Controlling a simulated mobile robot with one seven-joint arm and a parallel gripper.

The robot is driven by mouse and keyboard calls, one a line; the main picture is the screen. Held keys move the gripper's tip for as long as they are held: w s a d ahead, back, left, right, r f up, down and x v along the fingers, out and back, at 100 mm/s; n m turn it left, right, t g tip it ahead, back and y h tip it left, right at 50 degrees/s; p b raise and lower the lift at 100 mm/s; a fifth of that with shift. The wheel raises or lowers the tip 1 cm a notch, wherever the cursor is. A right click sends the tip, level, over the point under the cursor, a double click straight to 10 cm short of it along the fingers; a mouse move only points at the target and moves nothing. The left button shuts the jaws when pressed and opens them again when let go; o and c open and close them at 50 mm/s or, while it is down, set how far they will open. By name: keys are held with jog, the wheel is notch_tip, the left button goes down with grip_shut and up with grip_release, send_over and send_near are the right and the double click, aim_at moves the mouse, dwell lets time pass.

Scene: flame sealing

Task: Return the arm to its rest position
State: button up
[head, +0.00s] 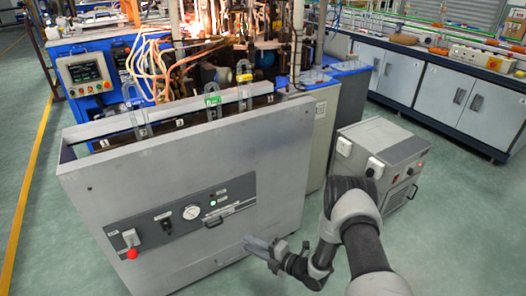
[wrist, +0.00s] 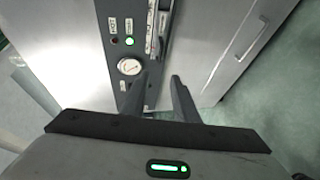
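My arm (head: 355,215) reaches in from the lower right of the head view, bent low in front of the grey cabinet (head: 265,150). My gripper (head: 254,245) is near the cabinet's lower right front, pointing left. In the wrist view my gripper (wrist: 158,80) shows two dark fingers with a gap between them, and nothing is held. I cannot tell how far the fingertips are from the cabinet front.
A grey box unit (head: 382,155) stands close behind my arm. Glass U-shaped pieces (head: 139,122) stand in the cabinet's top slots. The panel carries a red knob (head: 132,254) and a handle (head: 232,207). Workbench cupboards (head: 440,90) line the right. Green floor (head: 450,235) is clear at lower right.

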jog(key=w+d+r+m+t+h, duration=0.1)
jog(key=w+d+r+m+h, duration=0.4)
jog(key=w+r, duration=0.7)
jog(key=d+r+m+h, duration=0.3)
jog(key=d+r, duration=0.3)
jog(key=r, duration=0.4)
jog(key=d+r+m+h, duration=0.25)
jog(key=d+r, duration=0.25)
jog(key=r, duration=0.4)
jog(key=s+d+r+m+h, duration=0.2)
jog(key=s+d+r+m, duration=0.15)
jog(key=s+r, duration=0.35)
jog(key=s+d+r+m+h, duration=0.1)
jog(key=s+d+r+m, duration=0.2)
jog(key=s+r+m, duration=0.3)
jog(key=s+a+r+m+g, duration=0.15)
jog(key=s+m, duration=0.25)
jog(key=s, duration=0.9)
jog(key=s+r+m+g, duration=0.2)
jog(key=s+m, duration=0.3)
jog(key=s, duration=0.8)
notch_tip(320, 180, up, 28)
jog(key=p, duration=2.8)
jog(key=shift+w+n, duration=0.2)
jog(key=shift+n, duration=0.1)
jog(key=shift+f+y, duration=0.1)
jog(key=shift+y, duration=0.15)
